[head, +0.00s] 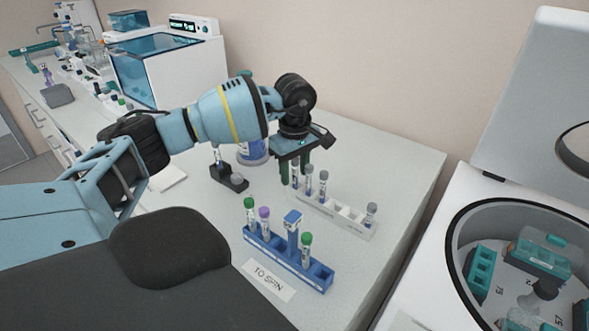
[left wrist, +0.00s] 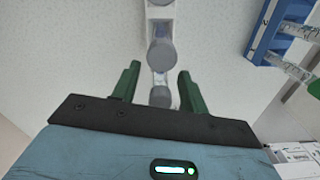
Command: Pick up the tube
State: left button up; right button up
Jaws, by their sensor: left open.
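My left gripper (head: 296,168) points down with green fingers open over the left end of a white rack (head: 352,224) on the bench. Grey-capped tubes stand in this rack; one tube (head: 295,180) is by the fingers, partly hidden, another tube (head: 323,185) stands to its right, and one (head: 371,213) is at the right end. In the left wrist view, my open fingers (left wrist: 160,72) flank a grey cap (left wrist: 160,97), with another grey cap (left wrist: 161,54) just beyond. I cannot tell whether the fingers touch any tube. My right gripper is not in view.
A blue rack (head: 262,250) with green- and purple-capped tubes stands in front, beside a "TO SPIN" label (head: 268,279). A small black holder (head: 229,178) stands left of the gripper. An open centrifuge (head: 465,215) is at right. A glass-fronted bath (head: 160,70) stands behind left.

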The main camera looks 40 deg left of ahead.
pick_arm(q)
jog(key=shift+c, duration=0.7)
jog(key=c, duration=0.7)
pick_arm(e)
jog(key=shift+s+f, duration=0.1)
pick_arm(q)
notch_tip(320, 180, up, 10)
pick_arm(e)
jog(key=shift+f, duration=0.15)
pick_arm(q)
notch_tip(320, 180, up, 4)
jog(key=shift+r+p, duration=0.1)
jog(key=shift+p, duration=0.65)
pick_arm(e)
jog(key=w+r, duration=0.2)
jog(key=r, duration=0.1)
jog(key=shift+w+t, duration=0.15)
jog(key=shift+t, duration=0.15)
